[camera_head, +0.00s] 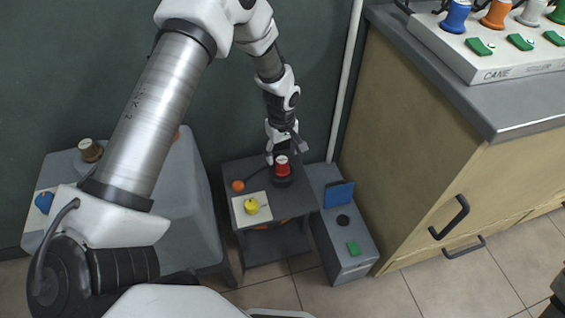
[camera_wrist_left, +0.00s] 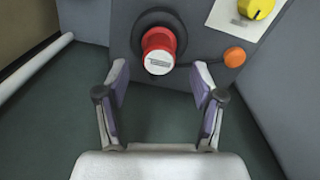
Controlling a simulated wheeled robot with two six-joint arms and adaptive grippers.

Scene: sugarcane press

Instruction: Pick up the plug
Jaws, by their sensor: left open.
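The red plug (camera_head: 282,164), a short cylinder with a pale label on its top, stands on a dark round base on the small grey table (camera_head: 268,196). The plug also shows in the left wrist view (camera_wrist_left: 158,50), upper middle, just beyond the fingertips. My left gripper (camera_head: 283,152) is just above and behind the plug in the head view. In the left wrist view my left gripper (camera_wrist_left: 162,76) has its purple-padded fingers wide apart with nothing between them.
A yellow knob (camera_head: 251,206) on a white plate and an orange ball-like knob (camera_head: 238,186) sit beside the plug. A grey box (camera_head: 345,240) with a blue flap stands to the right, before a cabinet (camera_head: 440,150). A grey unit is at left.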

